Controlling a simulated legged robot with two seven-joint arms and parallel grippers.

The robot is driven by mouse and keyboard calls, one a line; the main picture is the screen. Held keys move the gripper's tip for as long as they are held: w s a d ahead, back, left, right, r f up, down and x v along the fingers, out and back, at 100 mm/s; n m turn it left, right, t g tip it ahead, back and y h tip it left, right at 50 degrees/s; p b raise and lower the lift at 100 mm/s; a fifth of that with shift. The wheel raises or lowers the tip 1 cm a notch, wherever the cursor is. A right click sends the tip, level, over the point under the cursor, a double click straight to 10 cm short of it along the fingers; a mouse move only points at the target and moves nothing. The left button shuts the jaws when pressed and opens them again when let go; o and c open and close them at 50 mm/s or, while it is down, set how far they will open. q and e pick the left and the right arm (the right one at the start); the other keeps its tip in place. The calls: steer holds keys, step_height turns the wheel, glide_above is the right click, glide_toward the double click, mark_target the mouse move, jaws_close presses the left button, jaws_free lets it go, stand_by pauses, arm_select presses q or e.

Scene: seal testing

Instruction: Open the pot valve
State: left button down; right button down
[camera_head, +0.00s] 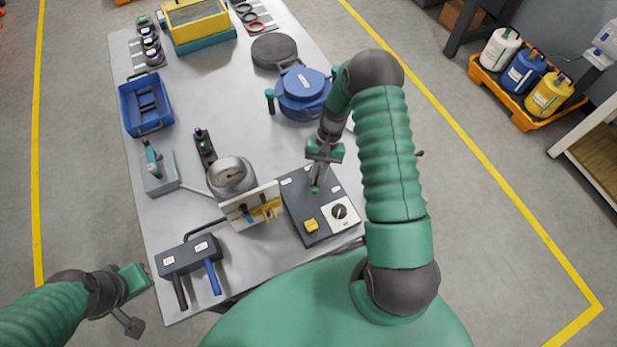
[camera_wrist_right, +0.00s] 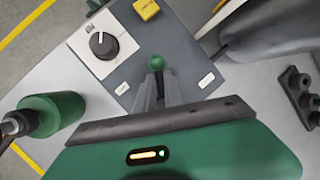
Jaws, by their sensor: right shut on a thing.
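A grey control box (camera_head: 312,226) stands at the table's right front edge. It carries a small lever with a green ball knob (camera_wrist_right: 156,62), a black dial (camera_wrist_right: 103,44) and a yellow button (camera_head: 311,225). My right gripper (camera_head: 316,184) points down at the box. In the right wrist view its fingers (camera_wrist_right: 158,88) are shut on the lever just below the green knob. A blue lidded pot (camera_head: 303,92) stands farther back, partly behind my right arm. A metal pot (camera_head: 231,176) stands left of the box. My left gripper (camera_head: 122,292) hangs off the table's front left; its jaws are unclear.
A white panel with a yellow clip (camera_head: 250,205) stands close left of the control box. A dark box with black and blue handles (camera_head: 188,258) lies at the front left. A blue crate (camera_head: 146,105) stands at the left edge. A green cylinder (camera_wrist_right: 50,115) is beside the box.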

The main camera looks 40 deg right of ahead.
steer(key=n, duration=0.1)
steer(key=n+g+b, duration=0.1)
steer(key=s+n+h, duration=0.1)
steer(key=n, duration=0.1)
steer(key=shift+d+f+g, duration=0.2)
steer(key=shift+d+g, duration=0.1)
steer(key=shift+d, duration=0.1)
steer(key=shift+s+d+n+h+b, duration=0.15)
steer(key=shift+d+n+h+b, duration=0.15)
steer(key=shift+n, duration=0.5)
steer(key=shift+d+g, duration=0.1)
steer(key=shift+g, duration=0.2)
steer(key=c, duration=1.5)
jaws_free()
steer(key=shift+r, duration=0.1)
steer(key=shift+o, duration=0.2)
steer(key=shift+d+r, duration=0.1)
steer(key=shift+w+d+r, duration=0.15)
steer(key=shift+w+r, duration=0.1)
steer(key=b+v, duration=0.2)
steer(key=v, duration=1.4)
steer(key=shift+s+b, duration=0.2)
steer(key=shift+b, duration=0.1)
